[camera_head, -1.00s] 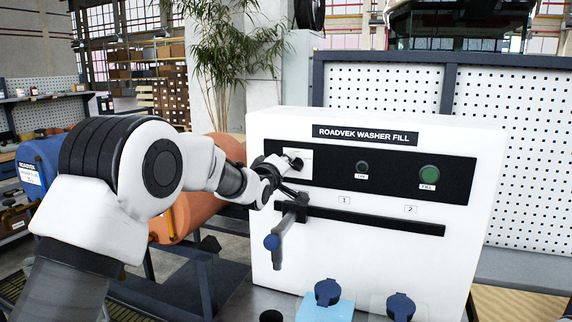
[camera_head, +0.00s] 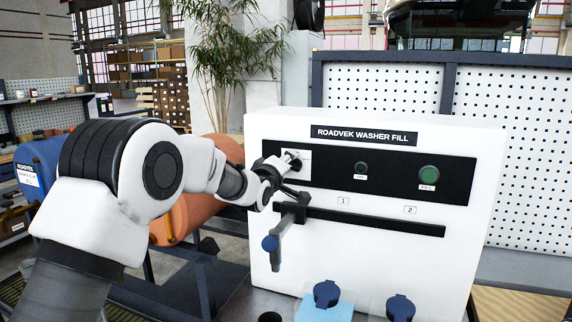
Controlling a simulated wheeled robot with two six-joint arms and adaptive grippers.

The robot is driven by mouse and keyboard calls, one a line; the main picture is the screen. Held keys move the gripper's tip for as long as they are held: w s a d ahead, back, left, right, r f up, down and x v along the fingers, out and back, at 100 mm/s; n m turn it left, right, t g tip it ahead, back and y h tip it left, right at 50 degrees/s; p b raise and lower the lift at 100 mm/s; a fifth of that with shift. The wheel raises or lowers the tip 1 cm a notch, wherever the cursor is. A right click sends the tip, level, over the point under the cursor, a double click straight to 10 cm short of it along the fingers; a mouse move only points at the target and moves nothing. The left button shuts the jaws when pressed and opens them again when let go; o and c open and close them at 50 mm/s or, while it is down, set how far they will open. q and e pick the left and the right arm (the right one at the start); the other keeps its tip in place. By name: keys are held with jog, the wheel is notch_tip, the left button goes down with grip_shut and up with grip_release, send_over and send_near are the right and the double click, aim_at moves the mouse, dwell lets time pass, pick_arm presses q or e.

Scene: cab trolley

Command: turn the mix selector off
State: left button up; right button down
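The white washer fill unit (camera_head: 470,146) has a black control panel. A dark selector knob (camera_head: 294,160) sits at the panel's left end beside a white label plate (camera_head: 303,168), whose text is too small to read. I take this knob to be the mix selector; its exact setting cannot be read. My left gripper (camera_head: 284,174) is at the knob from the left and below, its fingers close to or touching it. The gripper is small and partly hidden by its own wrist, so its opening is unclear. My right gripper is not in view.
A small dark button (camera_head: 360,169) and a green FILL button (camera_head: 428,174) are on the panel to the right. A nozzle with a blue end (camera_head: 271,243) hangs from the black rail (camera_head: 380,221) just below my gripper. Blue-capped containers (camera_head: 326,293) stand in front.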

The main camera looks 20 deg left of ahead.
pick_arm(q)
jog(key=s, duration=1.2)
jog(key=shift+a, duration=0.2)
jog(key=shift+f, duration=0.1)
